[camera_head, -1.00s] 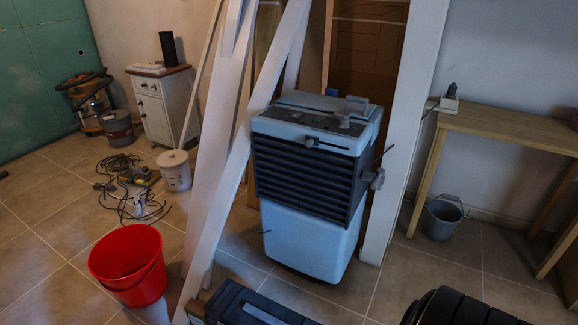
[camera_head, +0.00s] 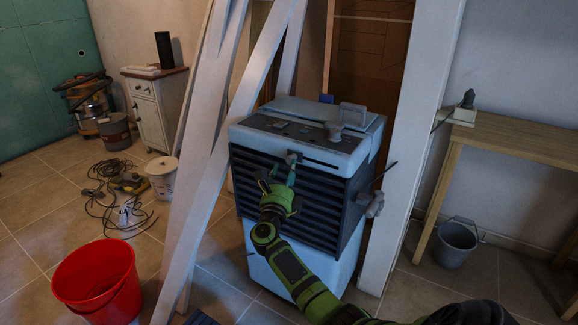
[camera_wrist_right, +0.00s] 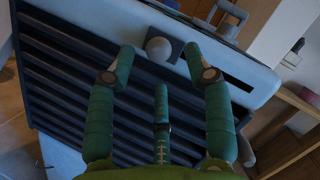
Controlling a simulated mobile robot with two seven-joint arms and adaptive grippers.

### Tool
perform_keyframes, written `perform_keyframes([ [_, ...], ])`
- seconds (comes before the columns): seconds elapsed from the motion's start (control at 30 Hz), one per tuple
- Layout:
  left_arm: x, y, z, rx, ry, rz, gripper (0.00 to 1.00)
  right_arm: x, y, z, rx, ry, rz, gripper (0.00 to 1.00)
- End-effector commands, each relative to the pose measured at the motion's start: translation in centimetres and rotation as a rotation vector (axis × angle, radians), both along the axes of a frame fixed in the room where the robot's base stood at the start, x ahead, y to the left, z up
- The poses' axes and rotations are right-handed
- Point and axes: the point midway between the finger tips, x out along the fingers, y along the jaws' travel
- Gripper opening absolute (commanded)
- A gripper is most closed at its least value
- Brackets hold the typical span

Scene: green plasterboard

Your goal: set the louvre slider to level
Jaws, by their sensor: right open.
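The louvre slider is a round grey knob on a dark square plate (camera_wrist_right: 159,48), set in a slot on the front of the air cooler (camera_head: 306,136). In the head view the slider (camera_head: 294,157) is at the left end of the slot, partly hidden by my right gripper. My right gripper (camera_head: 279,174) is open in front of it. In the wrist view its green fingertips (camera_wrist_right: 160,55) stand apart on either side of the knob; I cannot tell whether they touch it. My left gripper is not in view.
White boards (camera_head: 214,150) lean close at the cooler's left, and a white post (camera_head: 404,150) stands at its right. A grey handle (camera_head: 353,115) and knob rise from the cooler's top. A wooden table (camera_head: 520,138) and red bucket (camera_head: 98,281) are farther out.

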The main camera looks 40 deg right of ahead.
Motion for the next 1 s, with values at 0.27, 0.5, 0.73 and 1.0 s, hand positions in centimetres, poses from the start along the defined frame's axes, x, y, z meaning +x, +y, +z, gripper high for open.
perform_keyframes([
  [0.27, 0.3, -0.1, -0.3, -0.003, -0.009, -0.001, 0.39, 2.0, -2.7, 0.7, -0.003, 0.003, 0.002, 0.52],
  [0.5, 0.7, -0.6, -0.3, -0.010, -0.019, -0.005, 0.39, 2.2, -3.1, 0.8, -0.003, 0.005, 0.002, 0.52],
  [0.73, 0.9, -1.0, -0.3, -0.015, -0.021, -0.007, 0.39, 2.2, -3.1, 0.8, -0.003, 0.005, 0.002, 0.04],
  [1.0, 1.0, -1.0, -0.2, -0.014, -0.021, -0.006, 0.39, 2.2, -3.1, 1.0, -0.005, 0.004, 0.003, 0.00],
])
